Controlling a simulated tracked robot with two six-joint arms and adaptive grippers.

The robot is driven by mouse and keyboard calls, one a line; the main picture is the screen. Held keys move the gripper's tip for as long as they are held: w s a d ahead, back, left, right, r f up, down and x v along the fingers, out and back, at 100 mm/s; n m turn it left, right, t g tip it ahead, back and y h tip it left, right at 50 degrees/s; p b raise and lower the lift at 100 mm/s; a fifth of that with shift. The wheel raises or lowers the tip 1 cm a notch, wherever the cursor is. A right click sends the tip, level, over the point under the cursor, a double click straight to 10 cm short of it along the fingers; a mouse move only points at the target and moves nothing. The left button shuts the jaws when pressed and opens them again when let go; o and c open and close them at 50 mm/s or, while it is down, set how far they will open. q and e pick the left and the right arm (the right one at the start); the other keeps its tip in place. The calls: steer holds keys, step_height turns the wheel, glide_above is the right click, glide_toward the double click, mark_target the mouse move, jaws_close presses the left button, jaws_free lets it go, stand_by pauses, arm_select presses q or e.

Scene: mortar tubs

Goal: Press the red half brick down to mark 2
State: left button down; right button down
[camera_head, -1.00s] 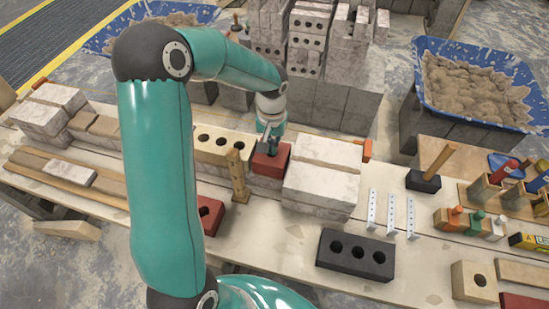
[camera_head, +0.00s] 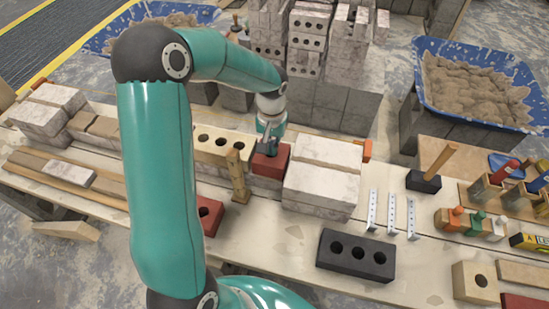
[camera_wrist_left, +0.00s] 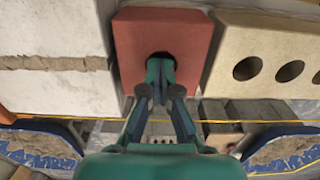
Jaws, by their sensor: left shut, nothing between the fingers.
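The red half brick (camera_head: 273,166) sits in the row of blocks, between a cream brick with holes (camera_head: 208,143) and whitish stacked blocks (camera_head: 318,181). My left gripper (camera_head: 268,152) is shut and empty, pointing down at the brick's top. In the left wrist view the shut fingertips (camera_wrist_left: 160,65) are over the middle of the red half brick (camera_wrist_left: 140,42), in front of a dark hole. Whether they touch it I cannot tell. A small wooden post (camera_head: 238,178) stands before the row, left of the brick; no mark can be read on it. My right gripper is not in view.
A dark brick with holes (camera_head: 356,255) and several upright white perforated strips (camera_head: 391,213) stand on the bench to the right. A wooden-handled tool (camera_head: 425,181) lies behind them. A blue mortar tub (camera_head: 472,88) is at the back right.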

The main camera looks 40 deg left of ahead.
arm_select(q)
steer(key=shift+r+p, duration=1.8)
steer(key=shift+r, duration=0.7)
